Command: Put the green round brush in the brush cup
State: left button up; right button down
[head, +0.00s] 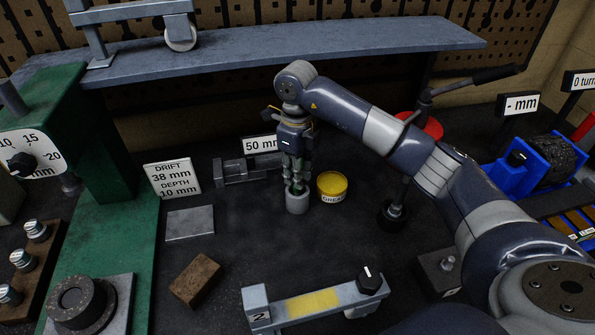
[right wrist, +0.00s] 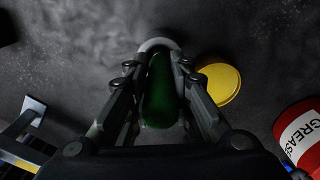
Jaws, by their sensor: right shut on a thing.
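My right gripper (head: 296,183) points down right above the grey brush cup (head: 298,204), which stands upright on the dark bench. The gripper is shut on the green round brush (right wrist: 160,92), which shows as a dark green body between the fingers in the right wrist view. In the head view the fingers hide most of the brush, and only a little green shows near the cup's mouth. The cup's pale rim (right wrist: 158,43) shows around the brush's far end in the wrist view. How deep the brush reaches is hidden. My left gripper is not in view.
A yellow grease tin (head: 332,186) stands close to the right of the cup. A grey vise (head: 245,169) lies behind left. A brown block (head: 195,281) and a grey plate (head: 190,223) lie front left.

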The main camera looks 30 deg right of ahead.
jog(key=shift+f, duration=0.2)
jog(key=c, duration=1.4)
grip_release()
jog(key=shift+o, duration=0.2)
jog(key=shift+r, duration=0.15)
notch_tip(320, 180, up, 12)
jog(key=shift+f, duration=0.15)
